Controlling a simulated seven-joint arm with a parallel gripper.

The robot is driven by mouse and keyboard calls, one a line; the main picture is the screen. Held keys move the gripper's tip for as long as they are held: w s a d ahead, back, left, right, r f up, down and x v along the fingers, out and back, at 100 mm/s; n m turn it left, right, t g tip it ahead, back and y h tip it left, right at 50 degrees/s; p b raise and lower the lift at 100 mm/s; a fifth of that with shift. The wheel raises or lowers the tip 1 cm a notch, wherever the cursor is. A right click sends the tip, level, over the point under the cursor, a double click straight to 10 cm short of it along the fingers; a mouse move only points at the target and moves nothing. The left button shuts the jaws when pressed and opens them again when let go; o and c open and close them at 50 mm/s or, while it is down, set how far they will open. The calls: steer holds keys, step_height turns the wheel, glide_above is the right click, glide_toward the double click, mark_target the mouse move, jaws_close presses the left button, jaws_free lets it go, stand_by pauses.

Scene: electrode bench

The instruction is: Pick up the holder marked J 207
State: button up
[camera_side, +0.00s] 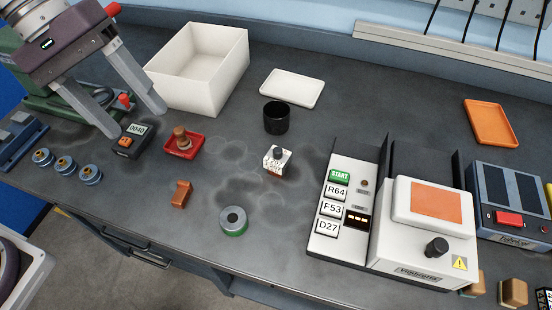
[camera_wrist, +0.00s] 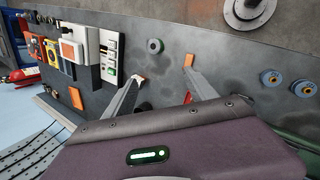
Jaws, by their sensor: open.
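My gripper (camera_side: 134,119) is open and empty, high at the upper left of the side view, well apart from the holder. Its spread fingers also show in the wrist view (camera_wrist: 163,76).
Around the holder are a black cup (camera_side: 276,118), a red tray (camera_side: 184,146) with a brown-knobbed piece, an orange block (camera_side: 181,194) and a grey ring (camera_side: 233,221). The console (camera_side: 330,238) stands right, a white bin (camera_side: 224,78) behind. Bare bench lies directly around the holder.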

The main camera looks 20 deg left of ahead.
steer(key=w+d+f+n+g+h, duration=0.2)
steer(key=w+d+f+n+h, duration=0.2)
steer(key=w+d+f, duration=0.25)
steer(key=n+h, duration=0.4)
steer(key=n, duration=0.3)
glide_toward(269, 152)
steer(key=x, duration=0.5)
steer(key=shift+d+r, duration=0.1)
steer(key=shift+r, duration=0.05)
steer(key=x, duration=0.7)
steer(key=shift+f, duration=0.2)
jaws_close()
